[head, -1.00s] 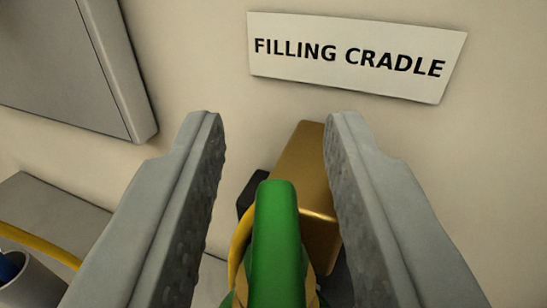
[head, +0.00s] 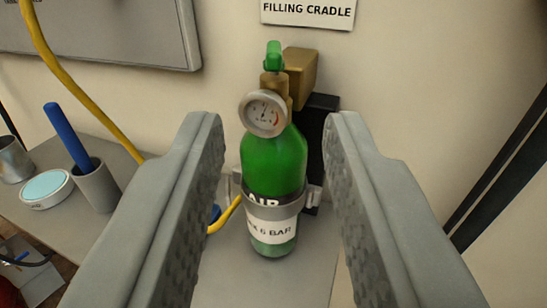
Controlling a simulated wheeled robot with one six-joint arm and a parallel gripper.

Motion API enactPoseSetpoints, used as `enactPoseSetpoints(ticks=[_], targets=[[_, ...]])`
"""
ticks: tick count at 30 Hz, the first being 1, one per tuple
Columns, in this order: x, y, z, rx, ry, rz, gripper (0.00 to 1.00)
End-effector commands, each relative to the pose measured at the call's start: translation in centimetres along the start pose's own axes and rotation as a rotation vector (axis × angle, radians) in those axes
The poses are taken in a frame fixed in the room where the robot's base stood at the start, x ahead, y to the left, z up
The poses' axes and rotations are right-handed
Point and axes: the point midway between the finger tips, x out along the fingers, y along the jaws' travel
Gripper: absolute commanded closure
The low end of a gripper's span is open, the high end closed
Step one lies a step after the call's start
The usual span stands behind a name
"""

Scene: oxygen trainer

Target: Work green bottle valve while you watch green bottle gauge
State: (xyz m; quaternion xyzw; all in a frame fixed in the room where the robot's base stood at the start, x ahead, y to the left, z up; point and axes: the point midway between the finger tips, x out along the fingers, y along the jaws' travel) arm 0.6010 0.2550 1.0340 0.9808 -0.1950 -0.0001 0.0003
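The green bottle (head: 272,163) stands upright in a grey ring holder against the wall, under the "FILLING CRADLE" sign. Its green valve handle (head: 274,56) sits at the top, above a brass neck. The round green bottle gauge (head: 264,114) is on the front of the neck and faces me; its needle points roughly up, and the numbers are too small to read. My gripper (head: 273,130) is open and empty. Its two fingers frame the bottle from left and right, nearer to the camera, and do not appear to touch it.
A brass block (head: 301,66) and a black bracket (head: 318,125) are behind the bottle. A yellow hose (head: 75,83) runs down at left. A grey cup with a blue stick (head: 98,186), a round pale-blue-topped dish (head: 46,188) and a metal can (head: 13,160) stand on the grey bench at left.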

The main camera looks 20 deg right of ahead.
Motion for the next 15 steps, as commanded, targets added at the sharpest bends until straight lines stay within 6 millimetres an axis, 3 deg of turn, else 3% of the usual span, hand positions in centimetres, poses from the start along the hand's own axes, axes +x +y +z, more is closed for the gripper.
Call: enactPoseSetpoints(ticks=[6, 15], targets=[[-2.3, -0.1, 0.0, 0.001, 0.000, -0.001, 0.68], [-2.9, 0.0, 0.0, 0.001, 0.000, 0.000, 0.68]])
